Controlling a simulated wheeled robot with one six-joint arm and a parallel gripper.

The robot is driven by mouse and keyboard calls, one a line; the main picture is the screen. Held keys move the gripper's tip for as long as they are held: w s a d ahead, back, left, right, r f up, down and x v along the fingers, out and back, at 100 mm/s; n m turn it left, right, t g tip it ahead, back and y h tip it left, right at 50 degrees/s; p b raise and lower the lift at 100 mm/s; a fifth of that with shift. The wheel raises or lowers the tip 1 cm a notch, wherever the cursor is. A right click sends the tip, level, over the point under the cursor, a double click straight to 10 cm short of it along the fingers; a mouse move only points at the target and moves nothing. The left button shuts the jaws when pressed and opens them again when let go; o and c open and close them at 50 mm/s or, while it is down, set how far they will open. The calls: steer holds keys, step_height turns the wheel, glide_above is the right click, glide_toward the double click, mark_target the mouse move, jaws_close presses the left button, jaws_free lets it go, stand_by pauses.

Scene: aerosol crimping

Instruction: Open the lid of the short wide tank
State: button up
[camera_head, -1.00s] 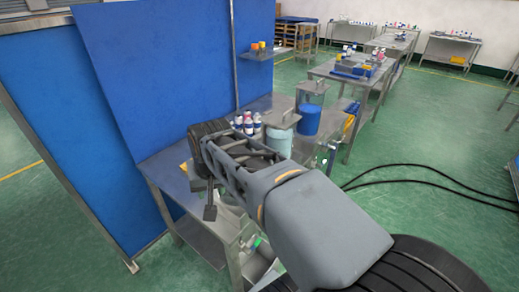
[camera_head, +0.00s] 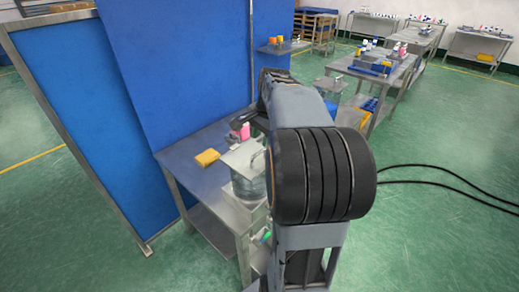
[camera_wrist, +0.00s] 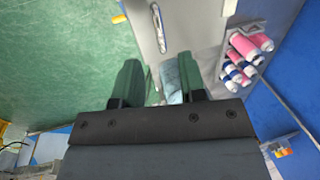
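In the head view a clear, squat tank (camera_head: 249,188) stands at the front of the near table. A flat metal lid (camera_head: 238,156) with a bar handle lies on it, apparently shut. I cannot tell for sure that this is the short wide tank. Another tank (camera_head: 329,88) shows partly behind my arm. In the wrist view my gripper (camera_wrist: 157,72) has its two green-lit fingers apart with nothing held between them. Beyond them are a metal plate (camera_wrist: 188,30) with a handle (camera_wrist: 158,27) and part of a light-blue tank (camera_wrist: 172,82). In the head view my arm hides the gripper's fingertips.
A rack (camera_wrist: 229,68) with several pink and blue-white bottles is at the wrist view's right. A yellow sponge-like block (camera_head: 207,158) lies on the near table (camera_head: 180,160). A blue partition (camera_head: 170,70) stands behind it. Black cables cross the floor at right.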

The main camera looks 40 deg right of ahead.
mark_target(259, 152)
steer(key=shift+w+a+f, duration=0.1)
steer(key=shift+w+f, duration=0.1)
steer(key=shift+f, duration=0.8)
steer(key=shift+w+f, duration=0.2)
steer(key=shift+f, duration=0.8)
steer(key=shift+w+a+f, duration=0.1)
steer(key=shift+w+f, duration=0.1)
steer(key=shift+f, duration=0.8)
jaws_close()
